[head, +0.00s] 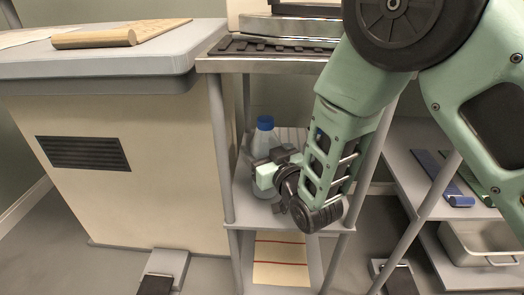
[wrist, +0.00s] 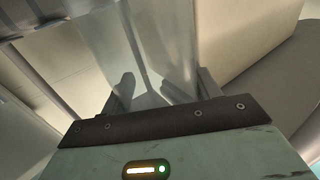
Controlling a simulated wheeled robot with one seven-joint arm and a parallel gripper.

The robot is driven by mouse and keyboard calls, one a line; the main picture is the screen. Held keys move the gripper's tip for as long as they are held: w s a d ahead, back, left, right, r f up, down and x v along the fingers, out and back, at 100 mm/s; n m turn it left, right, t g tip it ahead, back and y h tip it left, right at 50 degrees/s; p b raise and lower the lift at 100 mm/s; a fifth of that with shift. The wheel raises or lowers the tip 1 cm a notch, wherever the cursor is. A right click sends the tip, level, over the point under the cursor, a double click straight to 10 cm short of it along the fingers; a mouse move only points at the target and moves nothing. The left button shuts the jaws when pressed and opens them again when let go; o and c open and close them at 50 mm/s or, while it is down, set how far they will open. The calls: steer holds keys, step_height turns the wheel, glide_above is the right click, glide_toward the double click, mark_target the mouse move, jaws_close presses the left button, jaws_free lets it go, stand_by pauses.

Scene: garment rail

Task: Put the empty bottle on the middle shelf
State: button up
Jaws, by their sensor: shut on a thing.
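The bottle (head: 264,142) is clear with a blue cap. It stands upright at the middle shelf (head: 262,215) of the metal rack in the head view. My gripper (head: 264,172) reaches in from the right and is shut on the bottle. My gripper and forearm hide part of the bottle. In the wrist view the clear bottle (wrist: 150,45) fills the space between the two dark fingers of my gripper (wrist: 163,88). Its base is hard to see, so I cannot tell whether it touches the shelf.
Rack posts (head: 222,150) stand close on both sides of my arm. The top shelf (head: 270,64) is just above the bottle. A lower shelf holds a striped sheet (head: 280,262). A counter (head: 120,60) stands left; another shelf unit with a metal pan (head: 480,243) stands right.

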steer(key=shift+f, duration=0.1)
steer(key=shift+f, duration=0.15)
steer(key=o, duration=1)
